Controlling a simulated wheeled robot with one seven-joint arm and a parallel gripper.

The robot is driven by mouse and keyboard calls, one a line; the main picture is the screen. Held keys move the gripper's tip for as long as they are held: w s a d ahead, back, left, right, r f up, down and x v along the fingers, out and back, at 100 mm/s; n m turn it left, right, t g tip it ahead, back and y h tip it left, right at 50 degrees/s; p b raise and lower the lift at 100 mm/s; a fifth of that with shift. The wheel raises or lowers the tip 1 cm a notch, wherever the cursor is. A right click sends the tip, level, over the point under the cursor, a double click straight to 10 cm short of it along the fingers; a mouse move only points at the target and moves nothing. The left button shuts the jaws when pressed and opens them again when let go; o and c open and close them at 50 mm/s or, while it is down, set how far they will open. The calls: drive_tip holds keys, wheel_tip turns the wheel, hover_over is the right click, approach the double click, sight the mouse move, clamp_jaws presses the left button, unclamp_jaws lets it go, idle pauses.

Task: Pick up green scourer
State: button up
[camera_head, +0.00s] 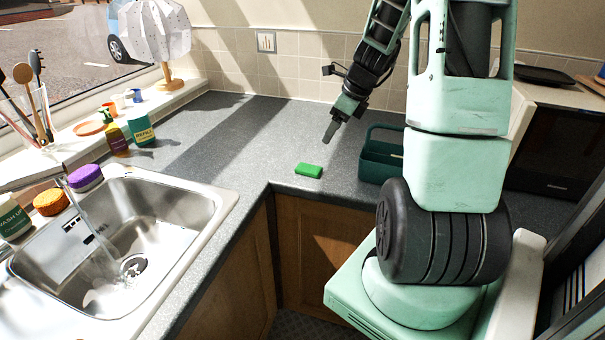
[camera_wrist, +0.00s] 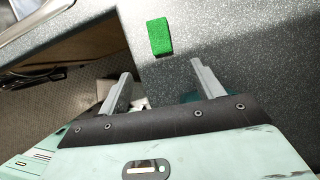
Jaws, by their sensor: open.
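The green scourer (camera_head: 308,170) is a small bright green block lying flat on the grey worktop near its inner corner edge. It also shows in the wrist view (camera_wrist: 159,36), at the upper middle, beyond the fingertips. My gripper (camera_head: 331,131) is above the worktop, a little behind and to the right of the scourer in the head view. In the wrist view my gripper (camera_wrist: 161,68) has its two grey fingers spread apart with nothing between them. The scourer is clear of both fingers.
A dark green caddy (camera_head: 375,160) stands right of the scourer, close to my arm. The steel sink (camera_head: 190,200) with running water is at the left. Pots and a green refill tub (camera_head: 141,131) stand behind it. The worktop (camera_head: 240,150) left of the scourer is clear.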

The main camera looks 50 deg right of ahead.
approach(309, 168)
wheel_tip(309, 168, down, 3)
drive_tip(key=shift+w+r, duration=0.1)
drive_tip(key=shift+w, duration=0.1)
drive_tip(key=shift+w+p+x, duration=0.1)
drive_tip(key=shift+p+x, duration=0.3)
drive_tip(key=shift+x, duration=0.95)
drive_tip(key=shift+w+p+x, duration=0.15)
drive_tip(key=shift+p+x, duration=0.2)
drive_tip(key=shift+x, duration=1)
drive_tip(key=shift+a+r, duration=0.1)
drive_tip(key=shift+r, duration=0.05)
drive_tip(key=c, duration=1)
